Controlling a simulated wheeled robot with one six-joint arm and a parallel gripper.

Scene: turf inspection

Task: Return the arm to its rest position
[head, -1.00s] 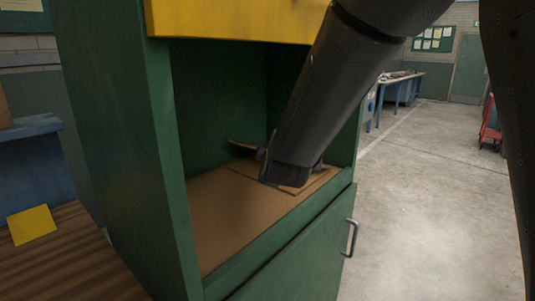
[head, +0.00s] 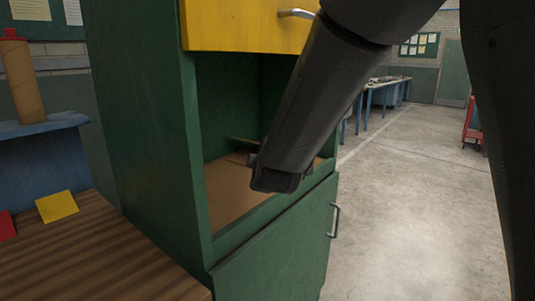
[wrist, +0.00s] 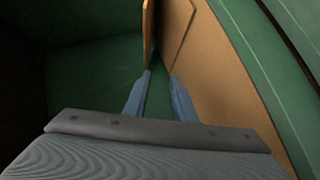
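My arm reaches down toward the open compartment of the green cabinet (head: 150,110) in the head view. Its end hangs at the compartment's front edge. My gripper is mostly hidden behind the arm there. In the wrist view my gripper (wrist: 160,76) has two blue-grey fingers standing apart, with only green surface between them. The compartment's brown floor (head: 228,192) shows in the head view, and in the wrist view it runs along the right (wrist: 225,75). A thin brown piece (wrist: 148,25) lies beyond the fingertips, apart from them.
A yellow drawer (head: 235,25) is above the compartment and a green door with a handle (head: 335,220) below. At left are a striped wooden top (head: 90,260) with a yellow square (head: 57,207) and red piece (head: 6,226), and a cardboard tube (head: 22,80).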

